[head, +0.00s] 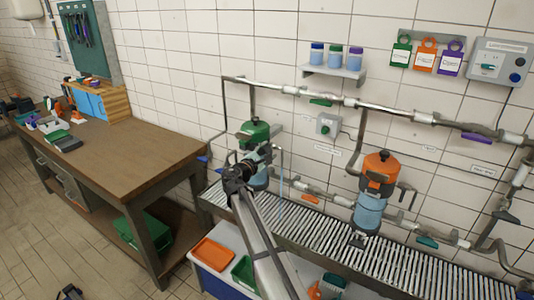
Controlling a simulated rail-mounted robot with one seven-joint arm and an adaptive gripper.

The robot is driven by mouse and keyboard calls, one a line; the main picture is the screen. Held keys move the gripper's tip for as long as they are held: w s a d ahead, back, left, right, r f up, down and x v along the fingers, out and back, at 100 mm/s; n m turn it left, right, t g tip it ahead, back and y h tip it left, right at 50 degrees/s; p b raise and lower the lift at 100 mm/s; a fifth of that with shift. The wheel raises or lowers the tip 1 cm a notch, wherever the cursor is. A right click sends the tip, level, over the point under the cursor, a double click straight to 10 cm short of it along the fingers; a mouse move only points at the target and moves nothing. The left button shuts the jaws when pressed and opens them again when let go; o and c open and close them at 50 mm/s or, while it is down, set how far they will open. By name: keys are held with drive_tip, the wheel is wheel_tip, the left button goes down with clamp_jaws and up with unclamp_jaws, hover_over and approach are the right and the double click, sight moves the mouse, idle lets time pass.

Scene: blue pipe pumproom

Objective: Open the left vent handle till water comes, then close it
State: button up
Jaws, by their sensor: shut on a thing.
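The left vessel has a green top (253,132) and a light blue body (258,181), and stands at the wall behind my arm. My gripper (258,157) is at its front, just below the green top. It looks shut on the left vent handle, which the fingers mostly hide. A thin bent pipe (282,156) comes down just right of the gripper. A faint pale blue vertical streak (281,186) shows below its end and looks like running water. The right vessel has an orange top (377,172) and a blue body (369,213).
A slatted drain grate (330,238) runs below the vessels. Pipes with coloured handles run along the wall. A wooden workbench (120,140) stands at left. A low cart with an orange tray (211,252) is under my arm. A shelf with several jars (336,71) hangs above.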

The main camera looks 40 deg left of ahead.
drive_tip(key=shift+f+m+b, duration=0.15)
drive_tip(key=shift+m+b, duration=0.15)
drive_tip(key=shift+b, duration=0.45)
drive_tip(key=shift+f+b, duration=0.15)
drive_tip(key=shift+b, duration=0.5)
drive_tip(key=m+b, duration=0.2)
drive_tip(key=b, duration=0.4)
drive_tip(key=shift+f+m, duration=0.1)
drive_tip(key=shift+m, duration=0.3)
drive_tip(key=m+b, duration=0.2)
drive_tip(key=b, duration=0.4)
drive_tip(key=shift+m, duration=0.4)
drive_tip(key=m+b, duration=0.2)
drive_tip(key=b, duration=0.1)
drive_tip(key=shift+r, duration=0.35)
drive_tip(key=shift+r+b, duration=0.1)
drive_tip(key=shift+b, duration=0.2)
drive_tip(key=o, duration=1.2)
drive_tip(key=shift+w, duration=0.1)
